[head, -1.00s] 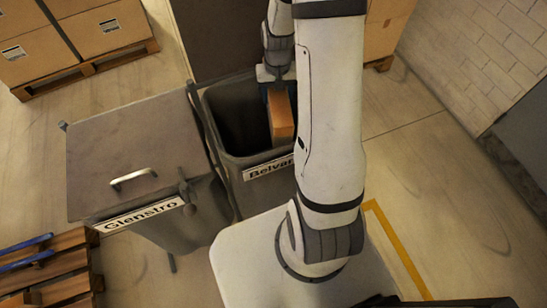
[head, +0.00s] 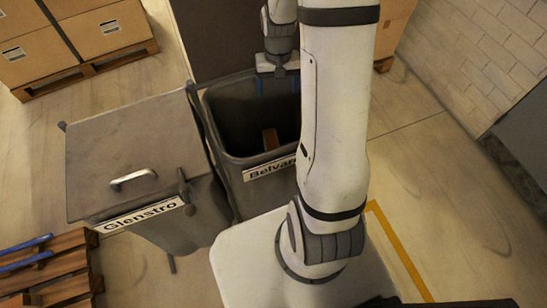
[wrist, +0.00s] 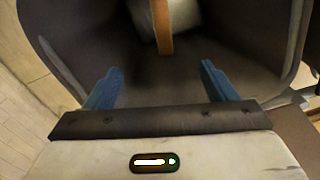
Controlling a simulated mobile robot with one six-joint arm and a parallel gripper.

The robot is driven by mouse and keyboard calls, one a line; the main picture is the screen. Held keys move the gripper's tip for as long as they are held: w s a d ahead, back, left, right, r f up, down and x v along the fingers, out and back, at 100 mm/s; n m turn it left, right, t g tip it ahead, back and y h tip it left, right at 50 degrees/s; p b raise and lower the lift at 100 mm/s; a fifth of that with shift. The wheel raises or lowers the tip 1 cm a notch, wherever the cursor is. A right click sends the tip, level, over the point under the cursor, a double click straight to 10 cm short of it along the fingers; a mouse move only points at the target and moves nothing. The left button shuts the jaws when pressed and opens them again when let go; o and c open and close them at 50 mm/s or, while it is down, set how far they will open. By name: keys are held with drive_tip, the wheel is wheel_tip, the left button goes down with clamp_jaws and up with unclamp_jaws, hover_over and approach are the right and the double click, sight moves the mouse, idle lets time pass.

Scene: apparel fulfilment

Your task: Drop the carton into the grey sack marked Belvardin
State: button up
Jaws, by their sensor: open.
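The carton (head: 270,139) lies down inside the grey sack marked Belvardin (head: 228,174), with only a narrow brown side showing in the head view. In the wrist view the carton (wrist: 162,25) shows a brown edge and a paler face, inside the sack's dark interior. The sack's label is partly hidden behind my arm. My gripper (head: 275,84) is above the sack's far part. In the wrist view its two blue fingers (wrist: 160,85) are wide apart with nothing between them, and the carton is clear of them.
A grey bin marked Glenstro (head: 135,165) with a closed lid and handle stands left of the sack. Cartons on pallets (head: 95,30) are at the back left. A wooden pallet (head: 45,270) lies at the lower left. Floor at right is clear.

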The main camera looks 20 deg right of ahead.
drive_tip(key=shift+r, duration=2.15)
